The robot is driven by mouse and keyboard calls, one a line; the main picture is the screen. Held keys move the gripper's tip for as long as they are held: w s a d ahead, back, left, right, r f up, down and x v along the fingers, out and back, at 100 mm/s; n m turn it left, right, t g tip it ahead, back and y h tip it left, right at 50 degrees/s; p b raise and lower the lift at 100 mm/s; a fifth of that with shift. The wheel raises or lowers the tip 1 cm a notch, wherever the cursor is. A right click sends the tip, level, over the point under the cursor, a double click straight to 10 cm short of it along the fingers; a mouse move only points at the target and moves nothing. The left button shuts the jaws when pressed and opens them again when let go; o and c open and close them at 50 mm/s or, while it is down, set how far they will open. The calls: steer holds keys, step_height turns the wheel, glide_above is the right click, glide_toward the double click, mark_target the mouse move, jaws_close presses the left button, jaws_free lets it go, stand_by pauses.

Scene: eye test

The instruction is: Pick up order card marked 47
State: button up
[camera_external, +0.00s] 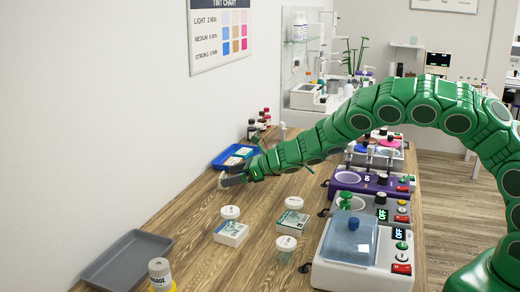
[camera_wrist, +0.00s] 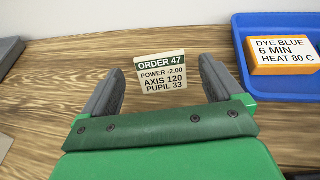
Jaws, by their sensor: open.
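The order card (camera_wrist: 162,72) is cream with a dark green band reading ORDER 47, above POWER -2.00, AXIS 120, PUPIL 33. In the wrist view it stands between the two grey fingers of my gripper (camera_wrist: 161,65), with wood showing between it and each finger. My gripper is open, and I cannot tell how far the card is from the fingertips in depth. In the external view my gripper (camera_external: 226,181) is low over the wooden counter, left of the machines. A small pale patch at its tips there may be the card; its text is hidden.
A blue tray (camera_wrist: 243,72) stands close to the right, holding an orange-and-white DYE BLUE block (camera_wrist: 283,55). In the external view, white-lidded jars (camera_external: 287,243) and boxes (camera_external: 231,233) stand nearer, with a grey tray (camera_external: 112,277) front left. A wall is on the left.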

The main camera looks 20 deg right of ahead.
steer(key=shift+w+a+f, duration=0.3)
steer(key=shift+a+f, duration=0.05)
steer(key=shift+a, duration=0.2)
steer(key=shift+w+a, duration=0.25)
steer(key=shift+a, duration=0.05)
steer(key=shift+f, duration=0.1)
steer(key=shift+c, duration=0.2)
steer(key=c, duration=1.1)
steer(key=shift+r, duration=1.65)
steer(key=shift+s+d+r, duration=0.5)
steer(key=shift+s+r, duration=0.15)
steer(key=shift+r, duration=0.1)
steer(key=shift+s+d+r, duration=1.05)
steer(key=shift+s+r, duration=0.3)
steer(key=shift+s, duration=0.4)
steer(key=shift+s+d+r, duration=1.1)
steer(key=shift+s+r, duration=0.3)
steer(key=shift+s, duration=0.35)
steer(key=shift+s+d+r, duration=1.05)
steer(key=shift+s+r, duration=0.3)
steer(key=shift+s, duration=0.4)
